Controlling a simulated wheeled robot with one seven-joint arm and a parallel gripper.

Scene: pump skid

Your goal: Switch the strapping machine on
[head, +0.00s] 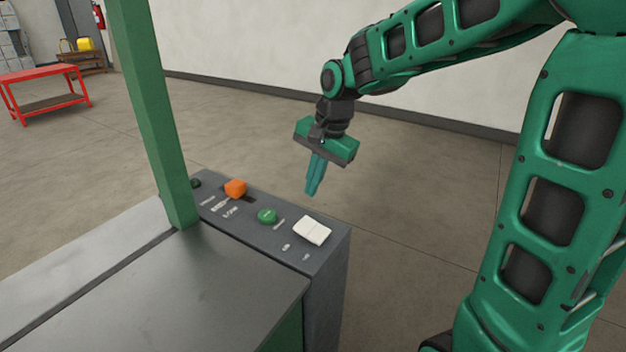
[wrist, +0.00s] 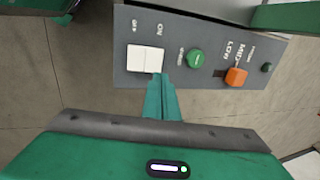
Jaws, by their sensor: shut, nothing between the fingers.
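The strapping machine has a dark grey control panel (head: 330,245) beside its metal top. A white rocker switch (head: 312,230) sits at the panel's near right end. In the wrist view the white switch (wrist: 145,55) lies near the labels ON and OFF. A green round button (head: 267,216) and an orange slider knob (head: 235,188) are further along the panel. My gripper (head: 311,190) is shut and empty, pointing down, above and behind the panel in the head view. In the wrist view my gripper's fingertips (wrist: 162,78) appear just below the switch's lower right corner; touching cannot be seen.
A green upright post (head: 155,110) rises from the machine left of the panel. The metal top (head: 190,285) spreads in front. A red table (head: 45,90) stands far left. Open floor lies behind the panel, up to the wall.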

